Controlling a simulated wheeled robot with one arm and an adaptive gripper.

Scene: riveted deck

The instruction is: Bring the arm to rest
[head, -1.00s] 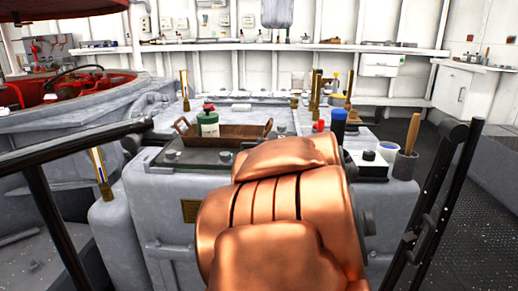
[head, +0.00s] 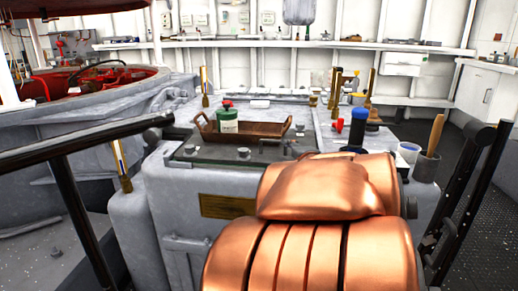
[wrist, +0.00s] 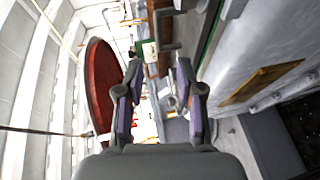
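My copper-coloured arm fills the lower right of the head view, and its end is out of sight there. In the wrist view my gripper (wrist: 158,95) is open, its two fingers wide apart with nothing held between them. That view is turned sideways. The side of the grey machine block (wrist: 235,60) with its brass plate (wrist: 262,82) lies to the right of the fingers, apart from them.
A dark blue-capped bottle (head: 357,128), a red item (head: 339,125) and a cup with a wooden handle (head: 427,168) stand right. Black rails (head: 75,200) flank both sides.

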